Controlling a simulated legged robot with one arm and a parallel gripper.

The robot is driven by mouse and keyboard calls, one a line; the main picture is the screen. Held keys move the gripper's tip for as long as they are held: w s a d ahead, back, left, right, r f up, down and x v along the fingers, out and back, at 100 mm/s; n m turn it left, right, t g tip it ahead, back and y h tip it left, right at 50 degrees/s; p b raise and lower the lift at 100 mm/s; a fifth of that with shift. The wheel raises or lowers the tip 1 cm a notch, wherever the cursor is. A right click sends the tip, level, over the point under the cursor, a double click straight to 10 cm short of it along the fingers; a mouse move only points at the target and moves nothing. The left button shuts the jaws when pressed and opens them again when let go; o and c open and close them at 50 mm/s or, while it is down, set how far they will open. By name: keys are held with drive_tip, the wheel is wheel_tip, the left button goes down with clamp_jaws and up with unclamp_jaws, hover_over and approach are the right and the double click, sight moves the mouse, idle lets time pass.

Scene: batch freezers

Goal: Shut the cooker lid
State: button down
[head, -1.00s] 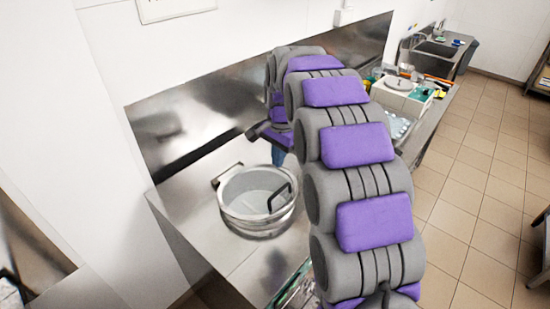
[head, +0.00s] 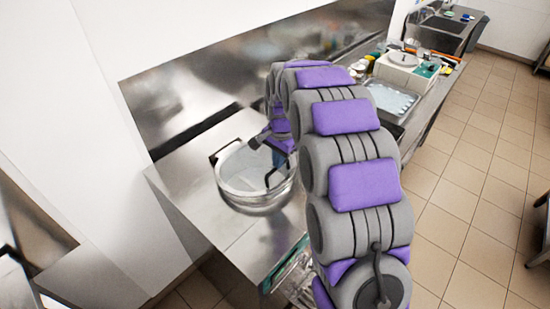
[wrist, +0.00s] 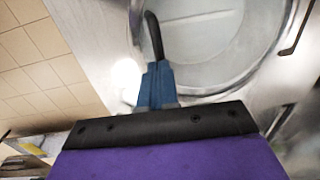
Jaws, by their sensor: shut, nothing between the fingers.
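The cooker (head: 257,200) is a round, shiny steel vessel on the steel counter. Its lid (head: 243,168) looks like a pale, see-through disc lying across the top. I cannot tell whether it is fully seated. A black handle stands near the right side of the lid, and a black bracket is at the back left. My gripper (head: 284,148) is at the cooker's back right edge, partly hidden by my arm. In the wrist view, my blue fingers (wrist: 157,72) are shut and empty beside the lid (wrist: 200,40), close to a curved black handle (wrist: 154,36); contact is unclear.
The steel counter (head: 180,200) is bare left of the cooker, with a steel backsplash (head: 190,100) behind. A tray (head: 392,100) and a white box (head: 405,72) stand farther along the counter. Tiled floor (head: 470,190) lies open at right.

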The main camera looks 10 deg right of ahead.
sight(279, 180)
drive_tip(key=shift+d, duration=0.15)
drive_tip(key=shift+s+a+f+t+y, duration=0.15)
drive_tip(key=shift+s+f+t, duration=0.1)
drive_tip(key=shift+f, duration=0.35)
drive_tip(key=shift+s+a+f+t+y, duration=0.1)
drive_tip(key=shift+s+f+t+y, duration=0.1)
drive_tip(key=shift+f, duration=0.45)
drive_tip(key=shift+s+a+f+t+y, duration=0.15)
drive_tip(key=shift+s+f+t, duration=0.1)
drive_tip(key=shift+f, duration=0.35)
drive_tip(key=shift+s+d+f, duration=0.2)
drive_tip(key=shift+d+f, duration=0.15)
drive_tip(key=shift+d, duration=0.15)
drive_tip(key=shift+s, duration=0.1)
drive_tip(key=shift+f, duration=0.1)
